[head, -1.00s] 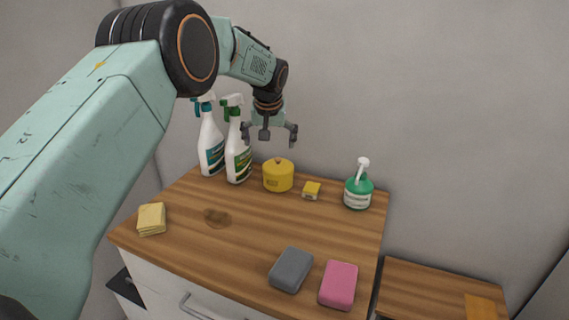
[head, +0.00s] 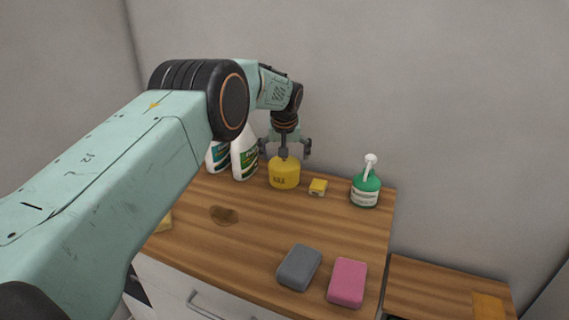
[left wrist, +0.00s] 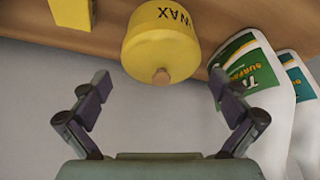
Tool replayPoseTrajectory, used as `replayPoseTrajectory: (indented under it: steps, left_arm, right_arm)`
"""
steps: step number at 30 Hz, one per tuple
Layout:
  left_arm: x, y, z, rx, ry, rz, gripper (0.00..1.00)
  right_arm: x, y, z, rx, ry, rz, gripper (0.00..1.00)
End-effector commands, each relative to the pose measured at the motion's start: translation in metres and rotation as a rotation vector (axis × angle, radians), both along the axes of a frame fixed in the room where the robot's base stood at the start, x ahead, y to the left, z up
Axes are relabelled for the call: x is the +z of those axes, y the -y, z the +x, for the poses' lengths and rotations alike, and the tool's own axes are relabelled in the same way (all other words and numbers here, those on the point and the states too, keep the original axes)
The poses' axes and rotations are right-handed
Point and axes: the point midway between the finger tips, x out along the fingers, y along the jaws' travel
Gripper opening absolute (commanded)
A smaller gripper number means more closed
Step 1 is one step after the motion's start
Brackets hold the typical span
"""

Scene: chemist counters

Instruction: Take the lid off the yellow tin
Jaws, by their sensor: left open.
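The yellow tin (head: 284,178) stands upright on the wooden counter near the wall, marked WAX, with its lid (left wrist: 160,55) on. The lid has a small wooden knob (left wrist: 161,77), which shows in the left wrist view. My left gripper (head: 286,152) is open and empty just above the tin, fingers pointing down. In the left wrist view its two fingers (left wrist: 160,98) stand wide apart on either side of the knob, touching neither knob nor lid. My right gripper is not in view.
Two spray bottles (head: 244,155) stand close left of the tin, partly behind my arm. A small yellow box (head: 318,187) sits close right, then a green pump bottle (head: 366,188). A grey sponge (head: 299,267) and a pink sponge (head: 347,282) lie in front. The counter's middle is clear, with a brown stain (head: 223,215).

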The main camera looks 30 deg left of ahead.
Motion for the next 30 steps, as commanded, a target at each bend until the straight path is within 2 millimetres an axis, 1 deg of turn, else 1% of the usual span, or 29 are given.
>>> replayPoseTrajectory:
  steps: [8,30]
  left_arm:
    - [-0.0022,-0.0019,0.0010,0.000,0.000,-0.001,0.99]
    - [-0.0027,-0.0018,0.0006,-0.001,-0.002,-0.001,0.36]
  right_arm:
    - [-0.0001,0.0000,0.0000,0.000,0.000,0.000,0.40]
    - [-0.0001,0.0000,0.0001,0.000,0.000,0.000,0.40]
